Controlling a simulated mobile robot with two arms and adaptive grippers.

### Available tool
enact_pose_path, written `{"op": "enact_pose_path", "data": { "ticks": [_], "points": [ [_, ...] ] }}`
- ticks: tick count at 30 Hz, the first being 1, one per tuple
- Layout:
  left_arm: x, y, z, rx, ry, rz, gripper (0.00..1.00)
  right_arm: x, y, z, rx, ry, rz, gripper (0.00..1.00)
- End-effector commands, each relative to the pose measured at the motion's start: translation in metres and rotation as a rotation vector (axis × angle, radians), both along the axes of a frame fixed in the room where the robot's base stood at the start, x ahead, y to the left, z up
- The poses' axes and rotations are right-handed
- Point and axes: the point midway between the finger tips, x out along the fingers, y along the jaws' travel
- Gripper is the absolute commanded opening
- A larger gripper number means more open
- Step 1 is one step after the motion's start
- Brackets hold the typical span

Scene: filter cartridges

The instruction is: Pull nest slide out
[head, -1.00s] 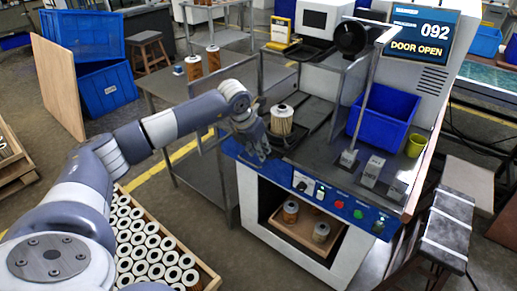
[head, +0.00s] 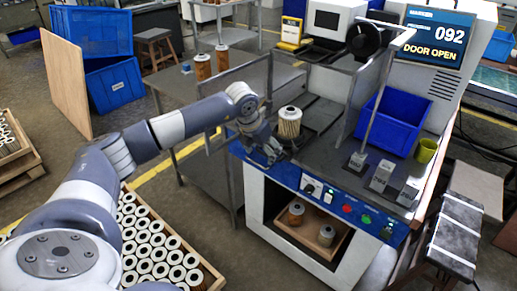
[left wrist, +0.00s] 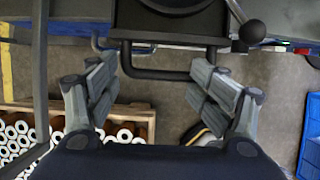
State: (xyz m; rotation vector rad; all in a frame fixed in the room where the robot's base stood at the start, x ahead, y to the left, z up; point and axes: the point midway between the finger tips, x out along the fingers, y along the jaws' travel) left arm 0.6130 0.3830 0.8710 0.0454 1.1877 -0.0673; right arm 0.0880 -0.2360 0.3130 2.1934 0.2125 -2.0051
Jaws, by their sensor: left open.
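The nest slide (head: 308,132) is a dark plate on the machine's bench top, with a pale pleated filter cartridge (head: 288,124) standing upright on it. My left gripper (head: 270,152) is at the bench's front left edge, in front of the cartridge. In the left wrist view, a dark block shows at the top with a black U-shaped pull bar (left wrist: 168,75) below it. My left gripper (left wrist: 153,75) is open, its fingers on either side of the bar. Contact with the bar cannot be told. My right gripper is not in view.
The screen (head: 434,38) reads DOOR OPEN. A blue bin (head: 388,125) and yellow-green cup (head: 425,150) stand on the bench, right of a metal post. A black ball knob (left wrist: 252,31) is close to the right finger. A crate of cartridges (head: 210,275) lies below.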

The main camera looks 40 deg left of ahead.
Motion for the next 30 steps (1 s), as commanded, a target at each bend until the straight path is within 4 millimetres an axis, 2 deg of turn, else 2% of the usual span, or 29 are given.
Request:
{"op": "enact_pose_path", "data": {
  "ticks": [1,14,17,27,30],
  "points": [
    [0.002,-0.009,0.004,-0.016,-0.009,-0.014,0.92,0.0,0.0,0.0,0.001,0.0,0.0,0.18],
    [0.001,-0.003,0.01,-0.009,-0.01,-0.004,0.92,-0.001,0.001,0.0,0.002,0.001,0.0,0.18],
    [-0.004,-0.003,0.023,-0.009,-0.012,-0.005,0.92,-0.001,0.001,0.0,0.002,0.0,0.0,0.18],
    [-0.03,-0.004,0.089,-0.007,-0.014,-0.009,0.92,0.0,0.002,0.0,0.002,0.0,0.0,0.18],
    [-0.036,-0.006,0.103,-0.009,-0.013,-0.011,0.92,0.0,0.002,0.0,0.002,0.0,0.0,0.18]
  ]
}}
